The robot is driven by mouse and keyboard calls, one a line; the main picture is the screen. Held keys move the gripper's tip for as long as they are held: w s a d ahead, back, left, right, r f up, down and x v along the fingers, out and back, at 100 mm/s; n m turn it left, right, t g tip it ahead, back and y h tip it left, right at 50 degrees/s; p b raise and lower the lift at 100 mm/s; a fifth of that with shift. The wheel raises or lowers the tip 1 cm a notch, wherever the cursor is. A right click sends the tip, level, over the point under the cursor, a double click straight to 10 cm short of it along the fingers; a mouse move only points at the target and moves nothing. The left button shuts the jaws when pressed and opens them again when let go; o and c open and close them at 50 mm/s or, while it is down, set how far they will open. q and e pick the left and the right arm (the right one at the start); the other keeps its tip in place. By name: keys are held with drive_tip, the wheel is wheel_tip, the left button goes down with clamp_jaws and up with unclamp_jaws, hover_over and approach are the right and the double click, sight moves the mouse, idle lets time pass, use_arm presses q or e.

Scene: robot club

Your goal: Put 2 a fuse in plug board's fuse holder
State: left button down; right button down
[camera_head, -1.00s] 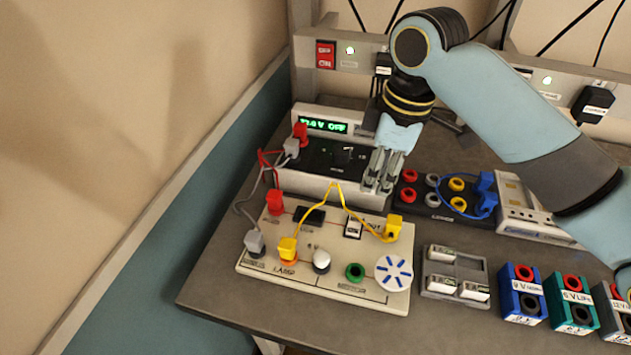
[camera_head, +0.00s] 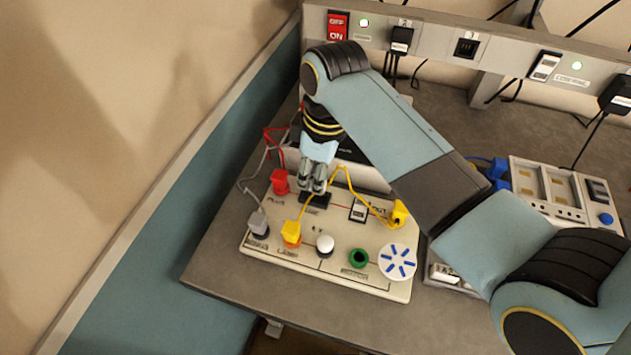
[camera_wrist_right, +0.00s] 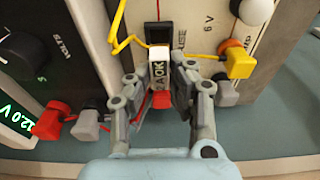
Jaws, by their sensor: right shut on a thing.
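My right gripper (camera_head: 313,182) is over the back left of the cream plug board (camera_head: 290,255), near its black fuse holder (camera_head: 315,201). In the right wrist view, the gripper (camera_wrist_right: 162,85) is shut on a small fuse (camera_wrist_right: 160,66) with a white "OK" label. The black holder (camera_wrist_right: 160,33) is just beyond the fuse; I cannot tell whether they touch. A red plug (camera_wrist_right: 161,100) on the board shows between the fingers. The grey fuse tray (camera_head: 430,283) is mostly hidden behind my right arm. My left gripper is not in view.
A red plug (camera_head: 279,181), a grey plug (camera_head: 258,222) and yellow plugs (camera_head: 291,233) with wires surround the gripper. The power supply (camera_head: 362,176) stands behind the board. A white lamp (camera_head: 325,245) and a fan disc (camera_head: 397,262) are along the front.

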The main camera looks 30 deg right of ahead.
drive_tip(key=shift+f, duration=1.7)
drive_tip(key=shift+s+f, duration=0.1)
drive_tip(key=c, duration=1.2)
unclamp_jaws()
drive_tip(key=r, duration=0.8)
drive_tip(key=s+d+r, duration=0.1)
drive_tip(key=r, duration=0.3)
drive_tip(key=shift+r, duration=0.1)
